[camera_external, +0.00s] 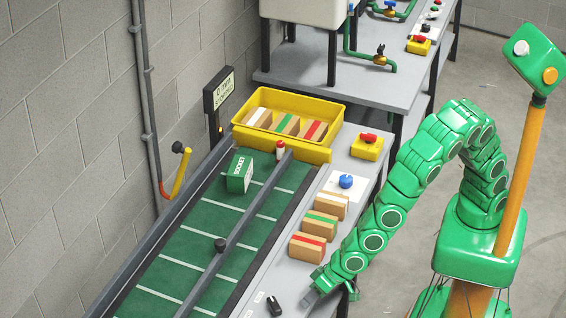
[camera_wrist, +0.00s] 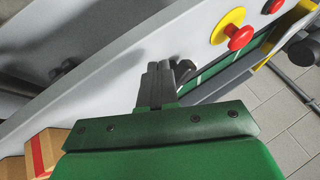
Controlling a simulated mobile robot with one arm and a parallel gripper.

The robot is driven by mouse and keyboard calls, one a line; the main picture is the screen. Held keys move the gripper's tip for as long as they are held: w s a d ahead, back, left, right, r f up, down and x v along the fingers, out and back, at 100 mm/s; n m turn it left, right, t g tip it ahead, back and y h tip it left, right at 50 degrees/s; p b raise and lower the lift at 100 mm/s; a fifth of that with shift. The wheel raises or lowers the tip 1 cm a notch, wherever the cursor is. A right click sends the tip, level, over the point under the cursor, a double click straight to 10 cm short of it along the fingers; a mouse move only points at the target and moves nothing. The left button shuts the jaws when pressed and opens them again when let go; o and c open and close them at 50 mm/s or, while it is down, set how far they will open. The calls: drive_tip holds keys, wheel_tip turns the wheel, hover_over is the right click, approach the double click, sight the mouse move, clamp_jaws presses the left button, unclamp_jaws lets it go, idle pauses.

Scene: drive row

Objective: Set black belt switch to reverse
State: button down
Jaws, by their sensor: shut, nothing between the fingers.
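The black belt switch (camera_external: 273,305) is a small dark knob on the grey side ledge of the conveyor, at the bottom of the external view. Small white labels (camera_external: 259,297) lie beside it. My gripper (camera_external: 309,299) is low over the ledge, just right of the switch and apart from it in that view. In the wrist view my gripper (camera_wrist: 158,75) is shut and empty. A dark shape (camera_wrist: 184,70) shows right beside the fingertips, partly hidden; it looks like the switch, but I cannot tell its setting or whether the fingers touch it.
A blue knob (camera_external: 346,181) and a red button on a yellow box (camera_external: 367,147) are farther up. A red button on yellow (camera_wrist: 238,37) shows in the wrist view. A green box (camera_external: 240,174) sits on the belt.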

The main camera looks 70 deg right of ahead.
drive_tip(key=s+r, duration=0.5)
drive_tip(key=r, duration=0.1)
drive_tip(key=shift+d+r, duration=0.25)
drive_tip(key=shift+r, duration=0.05)
idle(0.6)
drive_tip(key=w+d+r+g+h, duration=0.1)
drive_tip(key=d+r, duration=0.2)
drive_tip(key=d, duration=0.7)
drive_tip(key=w+d+r+g+h, duration=0.1)
drive_tip(key=w+d+r+g, duration=0.15)
drive_tip(key=d, duration=0.85)
drive_tip(key=w+d+r+g+h, duration=0.1)
drive_tip(key=d+r, duration=0.2)
drive_tip(key=d, duration=0.7)
drive_tip(key=s+d+r+n+g+h, duration=0.1)
drive_tip(key=s+d+r, duration=0.1)
drive_tip(key=s+d, duration=0.55)
drive_tip(key=s+d+r+n+g, duration=0.1)
drive_tip(key=s+d+r+g, duration=0.2)
drive_tip(key=d, duration=0.8)
drive_tip(key=s+d+r, duration=0.2)
drive_tip(key=s+d, duration=0.1)
drive_tip(key=s, duration=0.8)
drive_tip(key=shift+s+r, duration=0.25)
drive_tip(key=shift+r, duration=0.15)
